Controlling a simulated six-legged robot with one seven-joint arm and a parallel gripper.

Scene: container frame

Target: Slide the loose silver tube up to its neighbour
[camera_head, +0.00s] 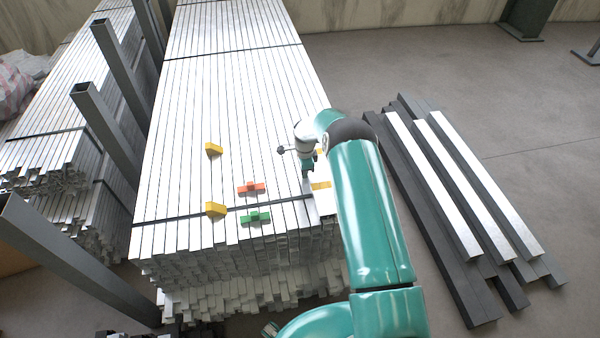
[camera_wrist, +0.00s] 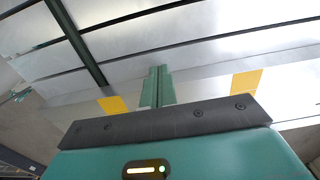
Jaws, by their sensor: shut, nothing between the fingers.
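The silver tube with yellow marks (camera_wrist: 205,90) lies along the outer right edge of the tube stack and looks like the loose one. Its neighbour (camera_wrist: 230,49) lies just above it in the wrist view, with a thin dark line between them. In the head view a yellow mark (camera_head: 321,185) shows beside my gripper; my arm hides much of that edge. My gripper (camera_head: 308,170) points down at the stack's right side. In the wrist view its green fingers (camera_wrist: 157,72) are together and empty, between the two yellow marks. I cannot tell whether they touch a tube.
A dark strap (camera_wrist: 75,40) crosses the stack (camera_head: 215,110). Yellow blocks (camera_head: 214,148), a red block (camera_head: 251,188) and a green block (camera_head: 256,217) sit on top. Grey posts (camera_head: 105,125) stand left. Dark and silver bars (camera_head: 440,170) lie on the floor at right.

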